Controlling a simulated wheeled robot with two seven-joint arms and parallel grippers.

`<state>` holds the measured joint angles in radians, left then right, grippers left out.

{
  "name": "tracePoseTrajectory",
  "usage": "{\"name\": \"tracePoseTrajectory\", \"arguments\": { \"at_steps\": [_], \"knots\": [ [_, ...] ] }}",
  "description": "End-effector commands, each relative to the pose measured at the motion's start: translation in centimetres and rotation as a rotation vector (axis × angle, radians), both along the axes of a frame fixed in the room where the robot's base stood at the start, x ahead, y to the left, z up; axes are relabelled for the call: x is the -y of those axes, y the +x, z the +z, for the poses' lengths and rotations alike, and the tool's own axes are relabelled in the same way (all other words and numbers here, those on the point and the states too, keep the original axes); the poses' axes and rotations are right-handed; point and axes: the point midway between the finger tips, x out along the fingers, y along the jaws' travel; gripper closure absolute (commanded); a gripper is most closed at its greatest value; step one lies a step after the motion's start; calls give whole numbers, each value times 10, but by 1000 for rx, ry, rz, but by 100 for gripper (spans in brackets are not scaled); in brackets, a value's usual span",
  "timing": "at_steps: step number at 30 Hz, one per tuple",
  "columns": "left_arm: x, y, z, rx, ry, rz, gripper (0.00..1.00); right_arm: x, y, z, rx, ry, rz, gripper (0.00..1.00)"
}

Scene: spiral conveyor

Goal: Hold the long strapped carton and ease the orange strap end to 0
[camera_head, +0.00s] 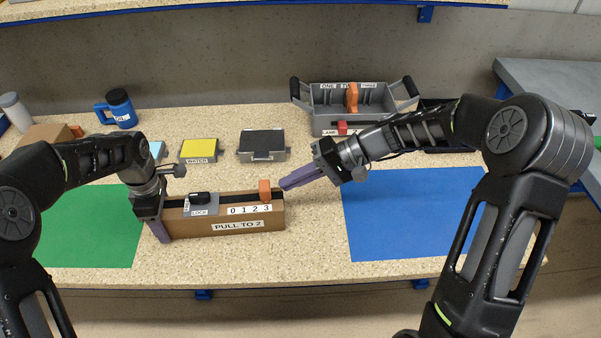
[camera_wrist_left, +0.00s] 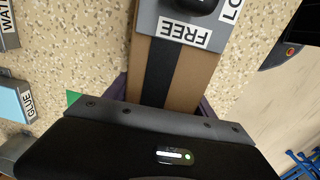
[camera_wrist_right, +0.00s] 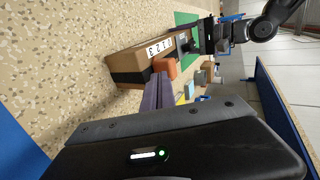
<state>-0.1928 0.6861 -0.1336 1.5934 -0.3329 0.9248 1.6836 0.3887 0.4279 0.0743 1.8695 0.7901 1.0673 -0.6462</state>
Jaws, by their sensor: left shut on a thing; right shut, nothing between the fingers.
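The long carton (camera_head: 205,228) lies on the table, labelled PULL TO 2 on its front. A black strap (camera_wrist_left: 160,70) runs along its top. The orange strap end (camera_head: 265,190) stands above the 3 of the scale (camera_head: 249,210); it also shows in the right wrist view (camera_wrist_right: 165,67). A grey lock plate (camera_head: 203,204) with a black knob (camera_head: 200,197) sits on top. My left gripper (camera_head: 164,216) is shut across the carton's left end. My right gripper (camera_head: 284,184) is shut and empty, its tips close beside the orange end; I cannot tell whether they touch.
A green mat (camera_head: 95,225) lies left and a blue mat (camera_head: 405,215) right. Behind stand a yellow WATER box (camera_head: 199,150), a dark-topped box (camera_head: 262,144), a blue mug (camera_head: 118,108) and a grey handled tote (camera_head: 315,121). The table before the carton is clear.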

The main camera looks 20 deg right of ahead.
Motion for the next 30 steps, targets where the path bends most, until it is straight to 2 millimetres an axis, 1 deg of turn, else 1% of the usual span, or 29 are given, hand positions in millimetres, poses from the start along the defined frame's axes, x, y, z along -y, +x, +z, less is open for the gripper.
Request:
{"name": "tracePoseTrajectory", "arguments": {
  "at_steps": [1, 3, 6, 16, 19, 22, 27, 30],
  "knots": [
    [0, -2, -2, -5, 0, 0, 100, -6, 1, -1, 0, 0, 1, 100],
    [0, -2, -2, -5, 0, 0, 100, -12, 2, -1, -1, 1, 2, 100],
    [0, -2, -2, -5, 0, 0, 100, -17, 3, -1, -1, 0, 0, 100],
    [0, -2, -3, -5, 0, 0, 100, -18, 3, -1, -1, 0, 0, 100],
    [0, -2, -3, -5, 0, 0, 100, -23, 4, 0, -1, 1, 0, 100],
    [0, -2, -3, -5, 0, 0, 100, -38, 7, -1, -1, 1, 3, 100],
    [0, -2, -3, -5, 1, -1, 100, -77, 14, -1, -1, 1, 5, 100],
    [0, -2, -2, -5, 1, -1, 100, -94, 17, -1, -1, 1, 2, 100]
  ]
}}
